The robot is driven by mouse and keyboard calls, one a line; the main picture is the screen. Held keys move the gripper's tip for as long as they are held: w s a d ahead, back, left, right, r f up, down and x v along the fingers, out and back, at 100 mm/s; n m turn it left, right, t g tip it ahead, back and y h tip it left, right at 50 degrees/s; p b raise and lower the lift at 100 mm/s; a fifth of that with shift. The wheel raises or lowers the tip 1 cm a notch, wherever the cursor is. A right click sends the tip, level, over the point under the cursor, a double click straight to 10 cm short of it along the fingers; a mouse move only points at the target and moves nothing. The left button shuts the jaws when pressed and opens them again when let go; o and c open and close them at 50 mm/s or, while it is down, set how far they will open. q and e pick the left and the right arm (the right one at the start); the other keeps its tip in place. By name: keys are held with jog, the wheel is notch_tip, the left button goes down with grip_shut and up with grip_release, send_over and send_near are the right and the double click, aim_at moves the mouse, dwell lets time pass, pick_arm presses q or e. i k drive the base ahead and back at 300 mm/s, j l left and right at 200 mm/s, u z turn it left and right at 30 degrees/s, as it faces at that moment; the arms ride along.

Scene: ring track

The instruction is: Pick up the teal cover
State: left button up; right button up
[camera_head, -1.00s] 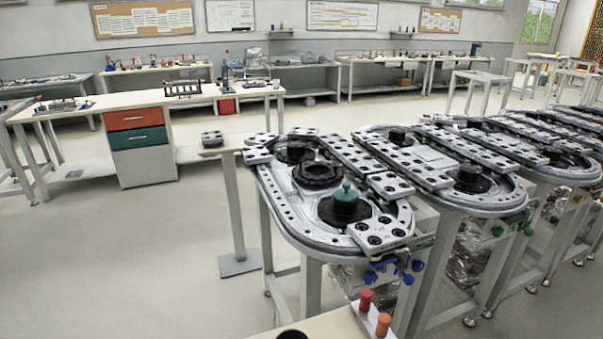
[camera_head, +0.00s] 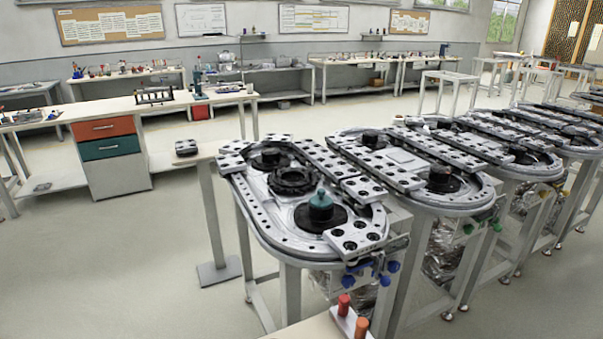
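The teal cover (camera_head: 320,204) is a small teal piece with a knob on top. It sits on a black round hub at the near end of the nearest ring track (camera_head: 277,233). Neither of my grippers shows in the head view.
More ring tracks (camera_head: 447,197) stand in a row to the right. A small table with a red (camera_head: 343,304) and an orange peg (camera_head: 361,327) is at the bottom. A bench with red and teal drawers (camera_head: 112,147) stands at the left. The floor at the lower left is clear.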

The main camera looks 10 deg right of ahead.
aim_at(320, 201)
jog(key=l+u, duration=0.15)
jog(key=u, duration=0.25)
jog(key=l+u, duration=0.1)
jog(key=u, duration=0.3)
jog(key=l+u, duration=0.25)
jog(key=l, duration=0.25)
jog(key=k+l+u, duration=0.2)
jog(key=l, duration=0.25)
jog(key=l+u, duration=0.25)
jog(key=l, duration=0.2)
jog(key=k+l+u, duration=0.25)
jog(key=l, duration=0.2)
jog(key=i, duration=0.1)
